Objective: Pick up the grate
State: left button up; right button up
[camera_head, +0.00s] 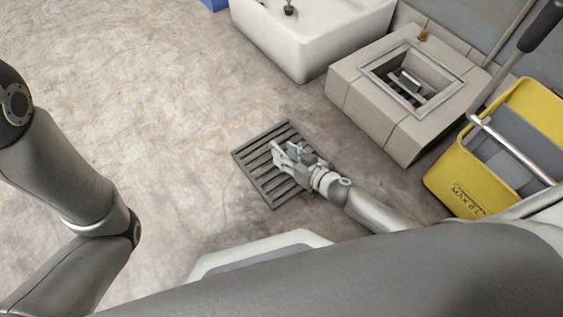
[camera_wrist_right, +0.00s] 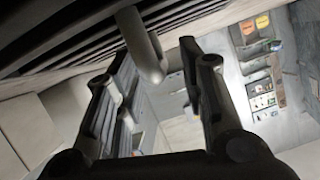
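The grate (camera_head: 257,154) is a dark grey slatted square in the middle of the head view. My right gripper (camera_head: 283,155) is over its upper right part and hides some slats. In the right wrist view the slats of the grate (camera_wrist_right: 75,42) cross the top left, very near the fingers. My right gripper (camera_wrist_right: 160,75) has its two fingers apart. A grey curved bar (camera_wrist_right: 147,50) shows in the gap between them; I cannot tell if it belongs to the grate or touches a finger. My left gripper is out of view.
A raised tiled block with a square drain opening (camera_head: 372,100) stands right of the grate. A white basin (camera_head: 300,45) is behind it. A yellow mop bucket (camera_head: 463,180) stands at the right. The floor (camera_head: 150,100) to the left is clear.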

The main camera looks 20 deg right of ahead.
aim_at(273, 144)
jog(key=shift+b+x, duration=0.3)
jog(key=shift+x, duration=0.8)
grip_shut()
jog(key=shift+r, duration=0.1)
